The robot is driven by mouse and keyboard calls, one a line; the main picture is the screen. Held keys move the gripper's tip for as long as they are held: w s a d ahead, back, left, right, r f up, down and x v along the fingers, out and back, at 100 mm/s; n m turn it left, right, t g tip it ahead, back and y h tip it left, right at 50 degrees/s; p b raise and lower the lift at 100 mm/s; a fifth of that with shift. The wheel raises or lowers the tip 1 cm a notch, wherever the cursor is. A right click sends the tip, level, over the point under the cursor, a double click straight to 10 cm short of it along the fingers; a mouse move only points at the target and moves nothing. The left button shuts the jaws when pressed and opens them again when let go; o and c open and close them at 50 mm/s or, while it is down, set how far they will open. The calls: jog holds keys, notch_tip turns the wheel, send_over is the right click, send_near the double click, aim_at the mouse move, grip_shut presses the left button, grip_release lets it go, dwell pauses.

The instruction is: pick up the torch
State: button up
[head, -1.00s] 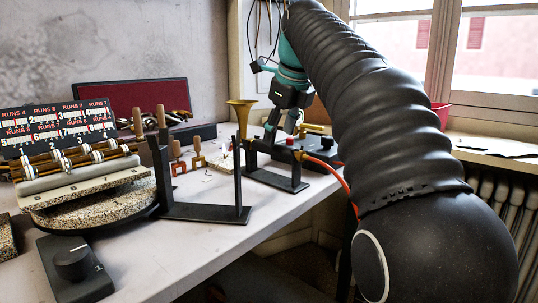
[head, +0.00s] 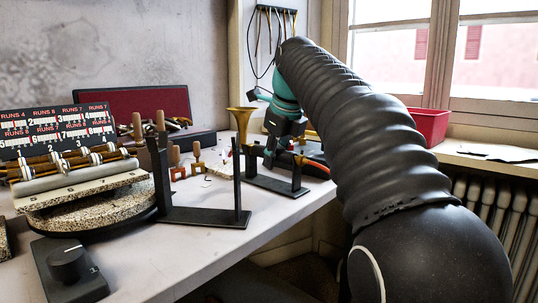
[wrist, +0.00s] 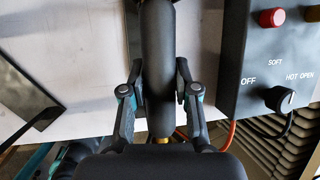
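The torch (wrist: 158,60) shows in the wrist view as a thick black rounded body running down the middle, with a bit of brass (wrist: 160,141) at its lower end. My gripper (wrist: 160,75) has one finger on each side of the black body, apart and straddling it; whether the pads touch it is hard to see. In the head view my gripper (head: 283,155) is low at the black stand (head: 276,184) near the far right of the bench, and it and my arm hide most of the torch. An orange hose (head: 313,163) shows just right of the gripper.
A control box (wrist: 265,75) with a red button, a knob and OFF, SOFT, HOT OPEN labels stands close right of the gripper. A red bin (head: 430,124) sits by the window.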

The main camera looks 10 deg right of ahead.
grip_shut()
jog(key=shift+r, duration=0.1)
jog(key=shift+r+p, duration=0.35)
jog(key=shift+r, duration=0.3)
notch_tip(320, 180, up, 3)
jog(key=shift+f+p, duration=0.2)
jog(key=shift+p, duration=0.5)
jog(key=s+d+r+p, duration=0.1)
jog(key=s+d+r, duration=0.1)
jog(key=d, duration=0.3)
jog(key=s+d+r+p, duration=0.1)
jog(key=s+d+r, duration=0.2)
jog(key=d+r, duration=0.2)
jog(key=shift+d+p, duration=0.3)
jog(key=shift+p, duration=0.1)
jog(key=shift+a, duration=0.1)
